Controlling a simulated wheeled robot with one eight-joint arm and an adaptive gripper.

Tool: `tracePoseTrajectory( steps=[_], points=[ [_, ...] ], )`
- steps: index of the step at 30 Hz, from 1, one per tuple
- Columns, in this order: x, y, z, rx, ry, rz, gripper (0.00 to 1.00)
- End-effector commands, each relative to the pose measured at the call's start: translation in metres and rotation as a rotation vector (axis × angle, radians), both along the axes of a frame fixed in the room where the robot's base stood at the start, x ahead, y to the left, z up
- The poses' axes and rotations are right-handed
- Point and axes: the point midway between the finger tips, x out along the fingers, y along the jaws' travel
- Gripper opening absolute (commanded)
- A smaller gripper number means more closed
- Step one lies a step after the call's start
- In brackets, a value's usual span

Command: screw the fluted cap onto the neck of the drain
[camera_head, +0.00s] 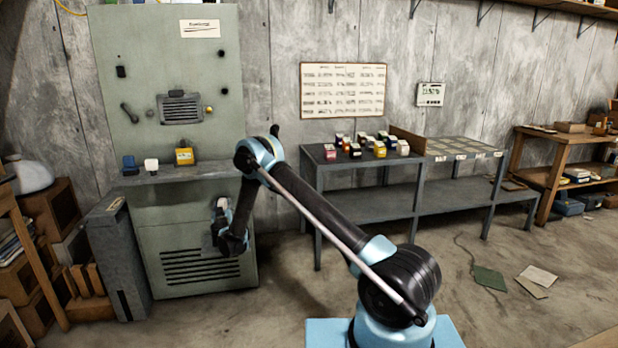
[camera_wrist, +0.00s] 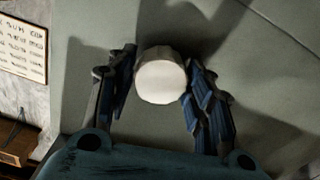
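A pale, many-sided cap (camera_wrist: 161,80), which I take as the fluted cap, sits between the two dark blue fingers of my gripper (camera_wrist: 160,88) in the wrist view. The fingers appear closed against its sides. Its white end faces the camera, and behind it is the green cabinet front (camera_wrist: 180,125). In the head view my gripper (camera_head: 222,238) is low at the right side of the green cabinet (camera_head: 160,245), under its ledge. The cap is not discernible there. The neck of the drain is not visible in either view; the cap or gripper may hide it.
The cabinet ledge (camera_head: 212,170) carries a yellow item (camera_head: 184,156), a white one (camera_head: 151,165) and a blue one (camera_head: 129,165). A metal table (camera_head: 330,175) with several small jars stands to the right. A grey box (camera_head: 120,260) stands left.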

Motion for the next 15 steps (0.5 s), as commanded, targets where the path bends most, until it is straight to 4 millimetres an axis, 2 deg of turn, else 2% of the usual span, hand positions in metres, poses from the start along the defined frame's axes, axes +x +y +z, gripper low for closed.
tracePoseTrajectory(
  steps=[9,15],
  points=[
    [-0.0015,0.0008,0.0001,-0.001,0.000,0.002,0.49],
    [-0.0097,-0.0010,0.0001,-0.001,0.000,0.002,0.49]
  ],
)
